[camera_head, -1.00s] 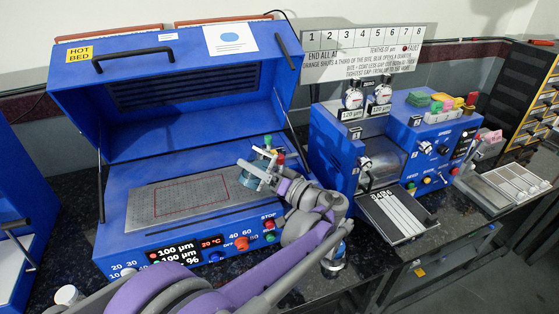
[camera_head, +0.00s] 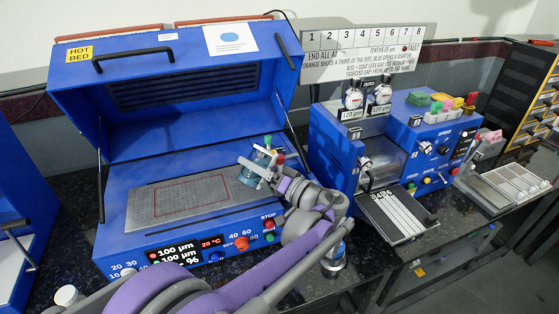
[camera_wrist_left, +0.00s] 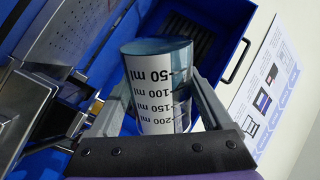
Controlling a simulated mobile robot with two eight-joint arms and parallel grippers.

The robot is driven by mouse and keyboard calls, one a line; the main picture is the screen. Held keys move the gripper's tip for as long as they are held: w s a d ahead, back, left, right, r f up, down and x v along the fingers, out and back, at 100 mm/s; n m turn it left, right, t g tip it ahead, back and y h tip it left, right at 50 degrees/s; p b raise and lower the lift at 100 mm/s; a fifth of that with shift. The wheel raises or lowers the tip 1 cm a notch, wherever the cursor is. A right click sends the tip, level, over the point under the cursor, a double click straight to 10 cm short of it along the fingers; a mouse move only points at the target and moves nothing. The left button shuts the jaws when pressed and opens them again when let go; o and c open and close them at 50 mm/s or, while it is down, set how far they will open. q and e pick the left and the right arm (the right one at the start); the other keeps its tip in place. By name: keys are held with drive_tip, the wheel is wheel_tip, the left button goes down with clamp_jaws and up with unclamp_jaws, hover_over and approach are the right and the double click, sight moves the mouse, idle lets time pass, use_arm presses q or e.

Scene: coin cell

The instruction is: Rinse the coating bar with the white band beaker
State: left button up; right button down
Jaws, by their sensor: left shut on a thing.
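My left gripper (camera_head: 258,174) is shut on a clear beaker (camera_head: 250,180) with a bluish tint, held above the right end of the hot bed plate. In the left wrist view the gripper (camera_wrist_left: 165,115) has one finger on each side of the beaker (camera_wrist_left: 158,85). A white area with black marks from 50 to 200 ml shows on its side, and a teal round end faces up in that view. I cannot tell whether it holds liquid. I cannot make out the coating bar for certain. My right gripper is not in view.
The blue hot bed (camera_head: 120,240) has its lid (camera_head: 180,60) raised. A blue coating machine (camera_head: 335,150) with two dials stands to the right. A blue-banded cylinder (camera_head: 334,264) stands at the bench front, near my arm. A pale tray (camera_head: 515,185) lies at the right.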

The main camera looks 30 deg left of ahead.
use_arm(q)
drive_tip(key=shift+r+m, duration=0.65)
drive_tip(key=shift+m, duration=0.5)
drive_tip(key=shift+r+m, duration=0.6)
drive_tip(key=shift+m, duration=0.55)
idle(5.5)
